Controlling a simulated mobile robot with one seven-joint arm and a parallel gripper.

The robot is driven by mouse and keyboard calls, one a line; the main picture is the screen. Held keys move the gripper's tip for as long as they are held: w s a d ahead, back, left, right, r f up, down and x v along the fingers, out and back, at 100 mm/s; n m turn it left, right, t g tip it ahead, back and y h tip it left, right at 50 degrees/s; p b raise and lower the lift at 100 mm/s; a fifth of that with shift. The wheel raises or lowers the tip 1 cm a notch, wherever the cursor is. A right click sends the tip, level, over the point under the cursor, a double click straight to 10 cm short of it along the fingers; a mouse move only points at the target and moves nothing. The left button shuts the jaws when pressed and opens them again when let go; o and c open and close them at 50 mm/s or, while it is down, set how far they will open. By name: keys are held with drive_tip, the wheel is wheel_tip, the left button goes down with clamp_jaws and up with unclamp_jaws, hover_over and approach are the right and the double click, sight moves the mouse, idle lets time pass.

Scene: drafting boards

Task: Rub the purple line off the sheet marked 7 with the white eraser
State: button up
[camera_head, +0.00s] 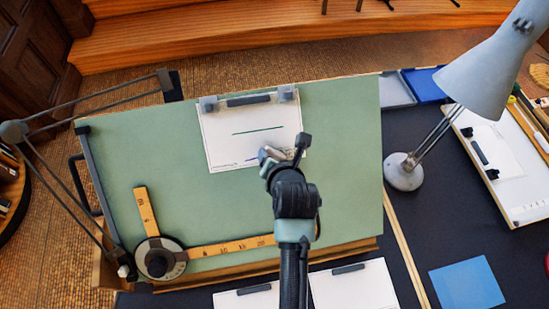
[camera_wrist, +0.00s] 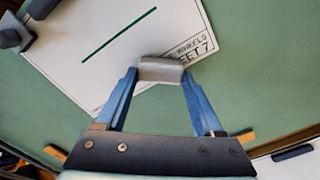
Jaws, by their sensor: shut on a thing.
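The sheet marked 7 (camera_head: 228,118) is held by clips near the top of the sloping green board. Its printed corner, partly reading "EET 7", shows in the wrist view (camera_wrist: 75,30). A green line (camera_head: 258,131) crosses its middle. A short stretch of purple line (camera_head: 250,161) shows near its lower edge, left of my gripper; the rest is hidden. My gripper (camera_head: 283,155) is over the sheet's lower right part. It is shut on the white eraser (camera_wrist: 160,70), which looks greyish and covers part of the printed corner. I cannot tell if the eraser touches the paper.
The green board (camera_head: 345,140) is clear right of the sheet. A drafting arm with rulers (camera_head: 158,258) lies at its lower left. A lamp (camera_head: 404,172) stands right of the board. Other sheets (camera_head: 355,288) lie below, and a blue square (camera_head: 467,284) lies at lower right.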

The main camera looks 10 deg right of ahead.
drive_tip(key=shift+s+a+f+p, duration=0.1)
drive_tip(key=shift+a+p, duration=0.05)
drive_tip(key=shift+a, duration=1.15)
drive_tip(key=shift+s+a+f+p, duration=0.1)
drive_tip(key=shift+a+f+p, duration=0.1)
drive_tip(key=shift+a, duration=1.15)
drive_tip(key=shift+s+a+f+p, duration=0.1)
drive_tip(key=shift+a+p, duration=0.05)
drive_tip(key=shift+a, duration=1.15)
drive_tip(key=shift+w+d+r+p, duration=0.1)
drive_tip(key=shift+d+r+p, duration=0.05)
drive_tip(key=shift+d, duration=1)
drive_tip(key=shift+d+r+p, duration=0.15)
drive_tip(key=shift+d, duration=0.95)
drive_tip(key=shift+w+d+r+b, duration=0.1)
drive_tip(key=shift+d+b, duration=0.05)
drive_tip(key=shift+d, duration=0.85)
drive_tip(key=shift+w+d+b, duration=0.1)
drive_tip(key=shift+d+b, duration=0.05)
drive_tip(key=shift+d, duration=0.85)
drive_tip(key=shift+p+v, duration=2.4)
drive_tip(key=shift+v, duration=0.55)
drive_tip(key=shift+p+v, duration=1.1)
drive_tip(key=shift+v, duration=0.4)
